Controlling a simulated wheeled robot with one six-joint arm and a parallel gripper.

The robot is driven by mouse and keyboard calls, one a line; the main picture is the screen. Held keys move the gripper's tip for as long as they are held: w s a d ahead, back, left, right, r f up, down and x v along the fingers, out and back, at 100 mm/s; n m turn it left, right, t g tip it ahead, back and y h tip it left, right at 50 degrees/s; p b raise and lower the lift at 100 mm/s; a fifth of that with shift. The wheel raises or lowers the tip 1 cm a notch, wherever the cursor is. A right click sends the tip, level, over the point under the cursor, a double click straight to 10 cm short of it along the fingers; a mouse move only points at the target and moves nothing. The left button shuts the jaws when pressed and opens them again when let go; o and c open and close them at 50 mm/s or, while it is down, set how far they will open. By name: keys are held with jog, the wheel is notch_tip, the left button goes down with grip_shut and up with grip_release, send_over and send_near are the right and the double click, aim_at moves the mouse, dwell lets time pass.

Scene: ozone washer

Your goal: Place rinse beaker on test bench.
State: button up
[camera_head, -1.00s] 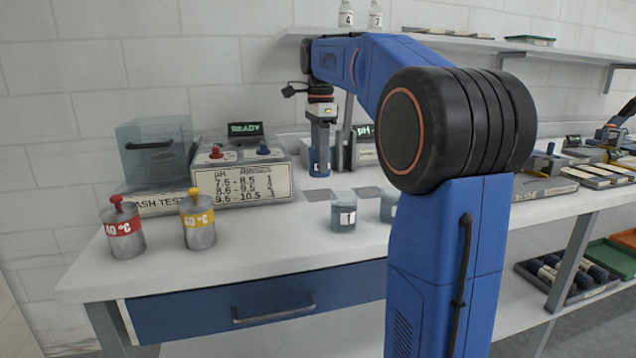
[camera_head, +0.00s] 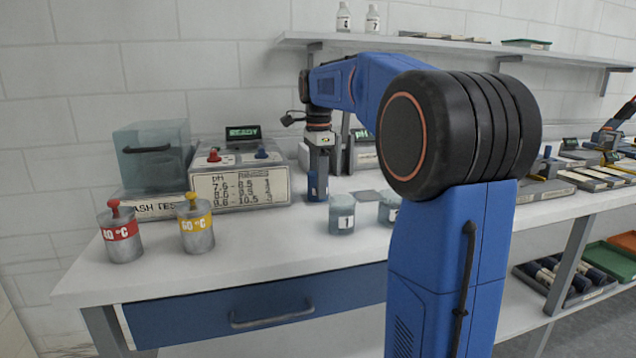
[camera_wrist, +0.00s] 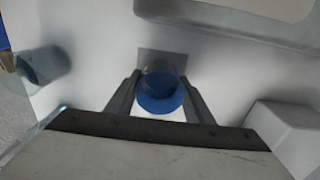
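My gripper (camera_head: 318,178) points straight down over the bench and is shut on a dark blue cylindrical vessel, which I take for the rinse beaker (camera_head: 317,187). In the wrist view the blue vessel (camera_wrist: 160,98) sits between the two fingers, over a grey square patch (camera_wrist: 178,62). The vessel is at or just above the bench; I cannot tell whether its base touches. The test bench (camera_head: 250,245) is a white worktop with a blue drawer below.
A labelled glass beaker (camera_head: 341,215) stands right of the vessel; another (camera_head: 388,207) is partly behind my arm. A bare grey square (camera_head: 368,196) lies behind them. The pH box (camera_head: 240,185) stands left. Red (camera_head: 120,232) and yellow (camera_head: 196,225) canisters stand at the left front.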

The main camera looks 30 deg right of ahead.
jog(key=shift+o, duration=0.9)
notch_tip(320, 180, up, 12)
jog(key=shift+r, duration=0.15)
dwell(0.3)
